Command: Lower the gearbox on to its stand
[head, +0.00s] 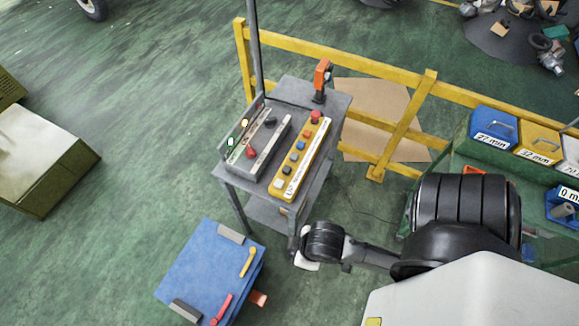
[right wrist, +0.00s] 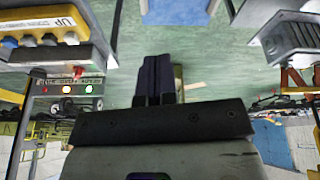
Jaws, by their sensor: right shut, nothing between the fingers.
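I cannot make out a gearbox or its stand for certain in either view. A yellow control box (head: 302,158) with several coloured buttons and a red knob lies on a grey metal trolley (head: 230,180) in the head view. It also shows at upper left in the right wrist view (right wrist: 40,42), with "UP" on it. Beside it is a grey box (head: 262,143) with a red lever and a black one. My right gripper (right wrist: 157,65) is shut and empty, its fingers together. In the head view my right wrist is near the trolley's lower right corner. My left gripper is not in view.
A blue-topped table (head: 205,268) with grey pads and red and yellow handles stands at lower left of the trolley. A yellow railing (head: 345,62) runs behind. Blue (head: 492,125) and yellow bins (head: 538,143) stand at right. Green floor is open at left.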

